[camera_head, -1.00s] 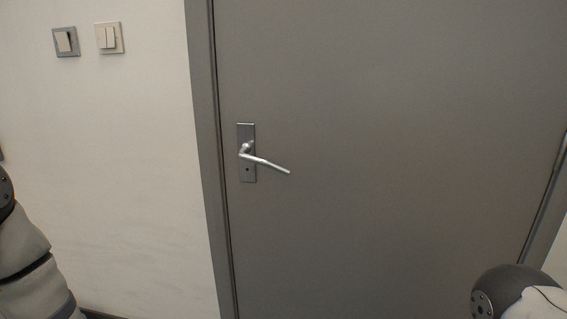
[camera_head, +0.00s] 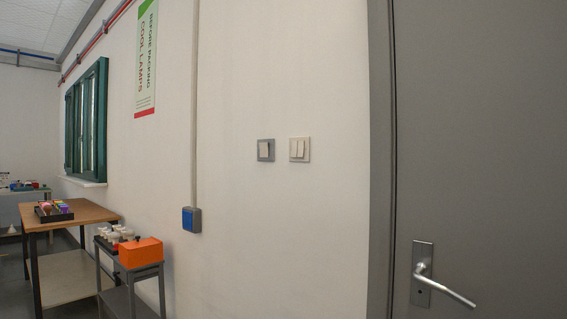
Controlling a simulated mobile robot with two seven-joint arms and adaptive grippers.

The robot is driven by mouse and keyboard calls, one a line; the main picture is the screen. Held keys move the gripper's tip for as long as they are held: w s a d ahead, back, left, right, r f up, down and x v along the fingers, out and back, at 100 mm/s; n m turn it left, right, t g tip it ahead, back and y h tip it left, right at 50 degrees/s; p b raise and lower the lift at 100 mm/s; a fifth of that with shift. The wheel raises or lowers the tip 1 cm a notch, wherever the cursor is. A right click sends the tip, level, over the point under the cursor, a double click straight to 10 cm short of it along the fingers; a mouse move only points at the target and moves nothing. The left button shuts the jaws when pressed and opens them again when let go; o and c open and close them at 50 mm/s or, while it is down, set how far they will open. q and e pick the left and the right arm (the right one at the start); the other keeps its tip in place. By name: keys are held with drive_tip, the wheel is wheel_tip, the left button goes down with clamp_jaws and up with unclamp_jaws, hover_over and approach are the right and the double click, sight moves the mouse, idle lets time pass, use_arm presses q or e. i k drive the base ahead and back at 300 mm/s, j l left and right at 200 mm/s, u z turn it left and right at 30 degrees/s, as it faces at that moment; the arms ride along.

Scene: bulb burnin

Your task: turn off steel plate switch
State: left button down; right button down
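The steel plate switch (camera_head: 266,150) is on the white wall near the middle of the head view. It has a grey metal-looking square plate with a single pale rocker. A pale double-rocker switch (camera_head: 300,149) with a cream frame is mounted just to its right, at the same height. Neither of my grippers is in view, and nothing covers the switches.
A grey door with a silver lever handle (camera_head: 442,288) stands at the right. A blue wall box (camera_head: 191,220) sits lower left of the switches. A small grey stand carries an orange box (camera_head: 140,252); a wooden table (camera_head: 92,213) is beyond it.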

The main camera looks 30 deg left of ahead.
sight(264, 149)
drive_tip(key=u, duration=1.25)
